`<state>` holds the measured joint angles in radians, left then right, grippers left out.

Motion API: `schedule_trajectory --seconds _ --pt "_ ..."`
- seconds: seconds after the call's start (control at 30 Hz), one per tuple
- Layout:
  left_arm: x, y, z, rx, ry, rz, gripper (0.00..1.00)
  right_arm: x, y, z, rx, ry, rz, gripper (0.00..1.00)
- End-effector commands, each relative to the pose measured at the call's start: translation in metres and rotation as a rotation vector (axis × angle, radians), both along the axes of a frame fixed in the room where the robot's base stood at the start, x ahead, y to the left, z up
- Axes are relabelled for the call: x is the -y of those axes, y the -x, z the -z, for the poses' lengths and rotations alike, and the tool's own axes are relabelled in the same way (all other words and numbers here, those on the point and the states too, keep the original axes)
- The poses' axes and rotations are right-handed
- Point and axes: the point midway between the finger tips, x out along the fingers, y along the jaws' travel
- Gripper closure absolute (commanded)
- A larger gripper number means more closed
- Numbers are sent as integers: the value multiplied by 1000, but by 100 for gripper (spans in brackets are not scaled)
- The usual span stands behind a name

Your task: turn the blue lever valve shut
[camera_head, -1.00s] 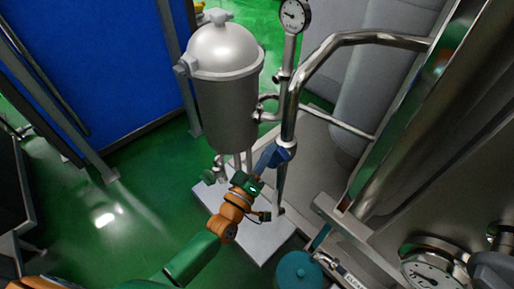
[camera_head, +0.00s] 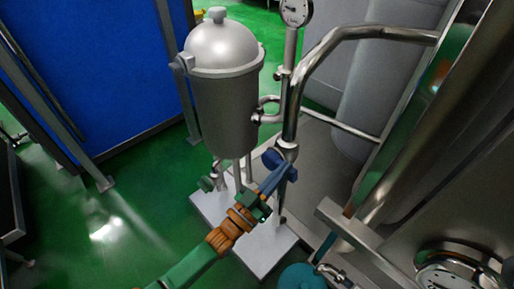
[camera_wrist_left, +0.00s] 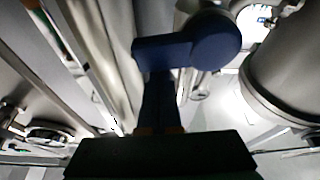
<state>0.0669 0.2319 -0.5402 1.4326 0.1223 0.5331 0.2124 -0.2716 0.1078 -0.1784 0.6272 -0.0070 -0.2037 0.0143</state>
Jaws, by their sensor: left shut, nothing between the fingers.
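The blue lever valve (camera_head: 271,158) sits on the upright steel pipe right of the grey vessel. In the left wrist view the dark blue lever (camera_wrist_left: 165,48) runs left from its round hub (camera_wrist_left: 215,40). My left gripper (camera_head: 278,174) comes up from below in the head view. Its closed fingers (camera_wrist_left: 160,95) are empty and end right at the lever. They look to be touching its side, not around it; the exact contact is hard to see. My right gripper is not in view.
The grey domed vessel (camera_head: 224,95) stands on a pale base plate (camera_head: 262,250). A bent steel pipe (camera_head: 350,38) and a gauge (camera_head: 296,11) rise beside the valve. A teal round part (camera_head: 302,277) lies at lower right. Green floor (camera_head: 110,225) is open on the left.

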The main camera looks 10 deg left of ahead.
Motion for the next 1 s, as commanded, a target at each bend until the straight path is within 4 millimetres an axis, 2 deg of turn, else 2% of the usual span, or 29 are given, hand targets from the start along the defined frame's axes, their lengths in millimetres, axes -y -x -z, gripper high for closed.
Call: schedule_trajectory --seconds 0.47,0.87,1.0 --pt "3 2 7 65 -97 0 100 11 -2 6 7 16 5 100" --pt "3 2 6 66 -98 0 100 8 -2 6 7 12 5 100" --pt "2 0 -5 66 -98 0 100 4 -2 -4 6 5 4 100"
